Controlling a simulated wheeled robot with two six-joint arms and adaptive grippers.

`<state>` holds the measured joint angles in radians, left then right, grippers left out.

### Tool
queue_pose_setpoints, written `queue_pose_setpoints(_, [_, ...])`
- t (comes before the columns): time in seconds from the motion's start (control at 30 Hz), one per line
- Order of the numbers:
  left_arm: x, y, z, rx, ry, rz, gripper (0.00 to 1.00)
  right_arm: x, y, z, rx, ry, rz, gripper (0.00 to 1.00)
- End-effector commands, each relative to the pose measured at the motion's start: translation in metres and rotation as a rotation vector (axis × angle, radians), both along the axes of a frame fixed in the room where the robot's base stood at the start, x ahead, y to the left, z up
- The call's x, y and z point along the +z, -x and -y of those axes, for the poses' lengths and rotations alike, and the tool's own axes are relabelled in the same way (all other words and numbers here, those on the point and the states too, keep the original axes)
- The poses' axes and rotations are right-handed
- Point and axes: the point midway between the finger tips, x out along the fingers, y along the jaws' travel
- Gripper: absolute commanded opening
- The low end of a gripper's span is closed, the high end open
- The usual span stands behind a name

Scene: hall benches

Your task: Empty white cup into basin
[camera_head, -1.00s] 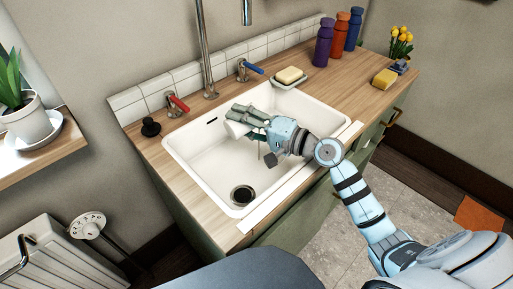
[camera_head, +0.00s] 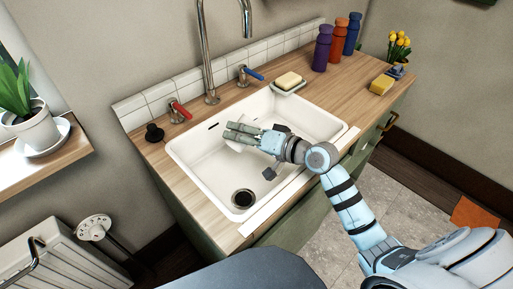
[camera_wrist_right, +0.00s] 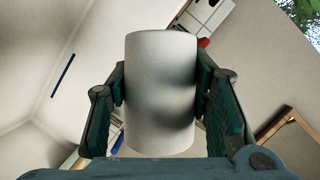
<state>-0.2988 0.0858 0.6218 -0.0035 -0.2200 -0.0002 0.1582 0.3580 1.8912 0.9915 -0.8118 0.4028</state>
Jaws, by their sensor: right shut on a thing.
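The white cup (camera_wrist_right: 161,95) fills the middle of the right wrist view, between the two dark fingers of my right gripper (camera_wrist_right: 162,100). In the head view my right gripper (camera_head: 243,135) is over the white basin (camera_head: 200,173), shut on the cup. Only a small part of the cup (camera_head: 238,147) shows there, below the fingers; it appears tipped over. Its mouth and contents cannot be seen. The basin's dark drain (camera_head: 242,198) is in front of the gripper. My left gripper is not in view.
A tap (camera_head: 208,60) with a red handle (camera_head: 180,110) and a blue handle (camera_head: 252,73) stands behind the basin. A soap dish (camera_head: 289,84), several bottles (camera_head: 339,40) and a yellow sponge (camera_head: 381,85) are on the counter at right. A black stopper (camera_head: 154,132) is at left.

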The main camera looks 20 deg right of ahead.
Motion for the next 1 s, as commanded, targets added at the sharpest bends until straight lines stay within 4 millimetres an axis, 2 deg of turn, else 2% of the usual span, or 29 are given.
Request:
queue_pose_setpoints(0.03, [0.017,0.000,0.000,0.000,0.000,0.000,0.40,0.012,0.000,0.000,0.001,0.055,0.014,0.17])
queue_pose_setpoints(0.1, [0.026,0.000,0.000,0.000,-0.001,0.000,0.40,0.014,0.000,0.000,0.001,0.136,0.034,0.17])
queue_pose_setpoints(0.27, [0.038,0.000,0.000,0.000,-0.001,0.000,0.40,0.015,-0.001,0.004,0.001,0.285,0.069,0.17])
queue_pose_setpoints(0.53, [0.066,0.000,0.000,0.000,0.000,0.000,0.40,0.018,-0.005,0.017,0.000,0.682,0.167,0.17])
queue_pose_setpoints(0.7, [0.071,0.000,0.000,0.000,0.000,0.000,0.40,0.012,-0.010,0.027,0.001,0.923,0.225,0.17])
queue_pose_setpoints(0.9, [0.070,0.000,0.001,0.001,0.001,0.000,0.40,0.011,-0.010,0.027,0.001,0.929,0.228,0.17])
queue_pose_setpoints(1.0, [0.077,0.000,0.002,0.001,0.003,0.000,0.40,0.017,-0.010,0.027,0.001,0.927,0.228,0.17])
